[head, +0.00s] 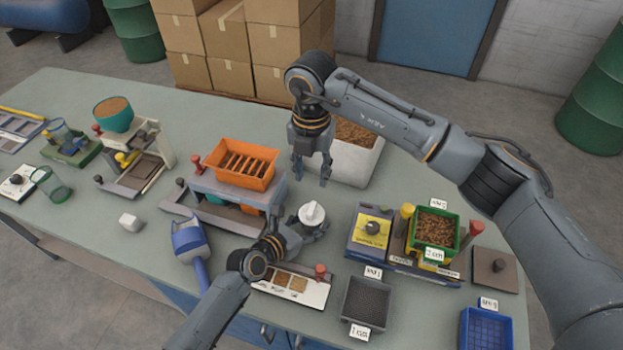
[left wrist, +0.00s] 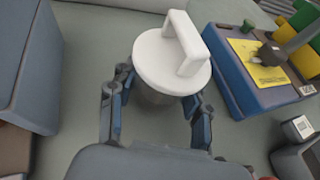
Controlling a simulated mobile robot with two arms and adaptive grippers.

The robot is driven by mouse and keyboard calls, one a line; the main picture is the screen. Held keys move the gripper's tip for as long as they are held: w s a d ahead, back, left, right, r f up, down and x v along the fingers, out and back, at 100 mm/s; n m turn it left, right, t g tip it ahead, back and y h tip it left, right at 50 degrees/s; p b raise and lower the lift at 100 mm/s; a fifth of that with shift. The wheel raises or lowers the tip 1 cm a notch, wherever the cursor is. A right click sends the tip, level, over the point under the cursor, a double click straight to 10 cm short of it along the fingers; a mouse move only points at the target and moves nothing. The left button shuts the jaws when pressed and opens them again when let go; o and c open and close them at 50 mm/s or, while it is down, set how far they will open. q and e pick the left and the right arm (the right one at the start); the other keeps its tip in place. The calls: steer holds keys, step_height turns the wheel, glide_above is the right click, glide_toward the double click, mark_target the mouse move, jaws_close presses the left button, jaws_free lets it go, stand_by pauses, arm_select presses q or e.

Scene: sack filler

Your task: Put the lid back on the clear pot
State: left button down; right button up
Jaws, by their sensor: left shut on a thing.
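The white lid (head: 312,213) with its raised handle is near the middle of the table. In the left wrist view the lid (left wrist: 172,62) lies over a greyish see-through body, the clear pot (left wrist: 155,97), mostly hidden under it. I cannot tell whether the lid is fully seated. My left gripper (head: 308,234) has a finger on each side of the pot just below the lid, shut on it; the fingers also show in the left wrist view (left wrist: 158,115). My right gripper (head: 312,172) points down behind the lid, fingers apart and empty, not touching it.
An orange slotted tray (head: 240,164) on a grey stand is left of the lid. A blue-and-yellow device (head: 371,230) and a green bin (head: 435,228) of brown bits stand right. A white bin (head: 352,160) is behind my right gripper. A blue scoop (head: 189,242) lies front left.

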arm_select(q)
steer(key=c, duration=0.5)
jaws_free()
steer(key=v, duration=1.2)
steer(key=shift+s, duration=0.1)
